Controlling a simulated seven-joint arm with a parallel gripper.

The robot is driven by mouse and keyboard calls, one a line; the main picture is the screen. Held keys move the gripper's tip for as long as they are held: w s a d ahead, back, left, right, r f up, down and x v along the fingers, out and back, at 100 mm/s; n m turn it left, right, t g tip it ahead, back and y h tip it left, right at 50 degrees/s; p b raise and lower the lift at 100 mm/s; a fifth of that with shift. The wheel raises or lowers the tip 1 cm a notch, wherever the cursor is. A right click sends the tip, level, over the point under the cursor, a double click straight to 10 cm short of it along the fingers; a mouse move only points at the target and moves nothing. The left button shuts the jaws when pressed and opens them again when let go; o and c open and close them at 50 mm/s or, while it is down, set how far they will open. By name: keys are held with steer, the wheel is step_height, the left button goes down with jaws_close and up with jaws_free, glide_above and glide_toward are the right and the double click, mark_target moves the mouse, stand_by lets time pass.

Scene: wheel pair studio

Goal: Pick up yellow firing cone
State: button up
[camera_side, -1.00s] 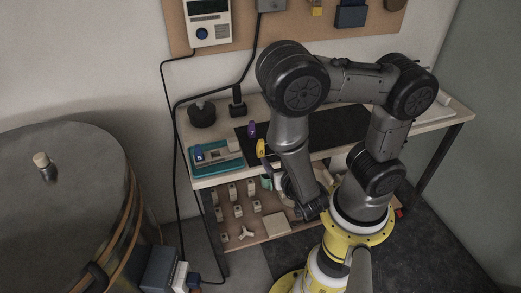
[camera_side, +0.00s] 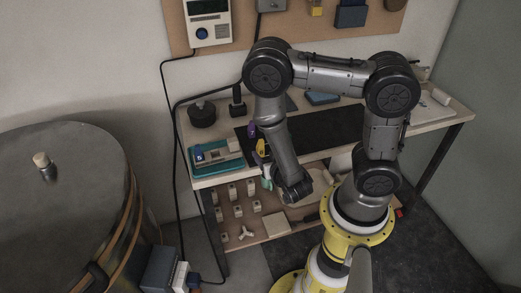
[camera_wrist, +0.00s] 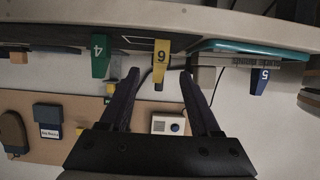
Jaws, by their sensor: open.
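The yellow firing cone (camera_wrist: 161,60), marked 6, hangs at the table edge in the wrist view. It lies between the fingertips of my gripper (camera_wrist: 160,76), which is open, with a gap on both sides. I cannot tell the remaining distance in depth.
A green cone (camera_wrist: 101,58) marked 4 and a blue cone (camera_wrist: 260,80) marked 5 flank the yellow one. A purple cone (camera_side: 251,130) stands just behind it. A teal tray (camera_side: 218,160) lies at the table's left.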

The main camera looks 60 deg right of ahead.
mark_target(261, 149)
steer(key=shift+x, duration=3.15)
steer(key=shift+a+f, duration=0.1)
steer(key=shift+f, duration=0.05)
jaws_close()
